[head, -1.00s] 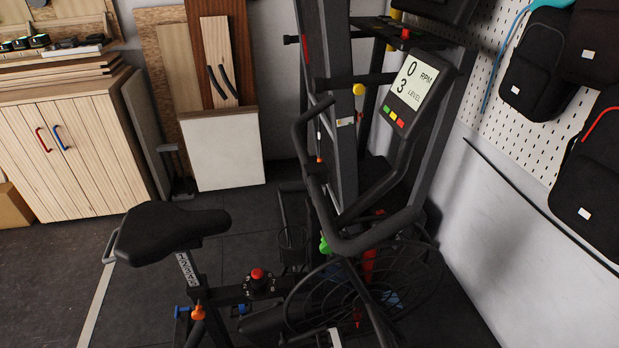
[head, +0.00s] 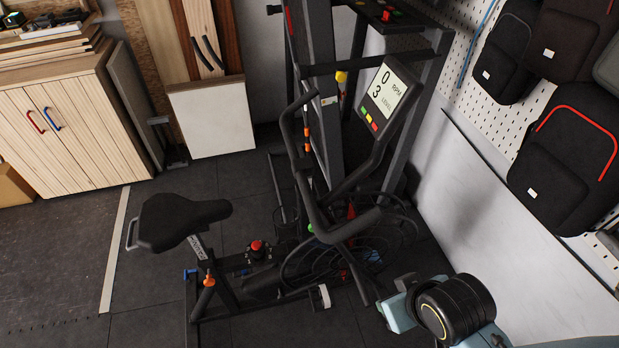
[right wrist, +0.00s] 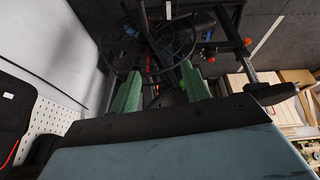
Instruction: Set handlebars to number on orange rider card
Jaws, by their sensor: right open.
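The black handlebars (head: 312,205) of the exercise bike curve forward in the middle of the head view, below its display (head: 386,93). The display reads 0 RPM and level 3. My right gripper (right wrist: 161,90) is open and empty in the right wrist view, its green finger pads apart and directed towards the bike frame. In the head view my right arm comes in at the lower right, close to the bike and apart from the handlebars. I cannot make out an orange rider card or a handlebar number scale. My left gripper is out of view.
The black saddle (head: 180,220) is at the left of the bike, with an orange knob (head: 209,281) below it and a red knob (head: 257,246) on the frame. A wooden cabinet (head: 75,130) stands at the left. Black backpacks (head: 565,160) hang at the right. Floor at the lower left is clear.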

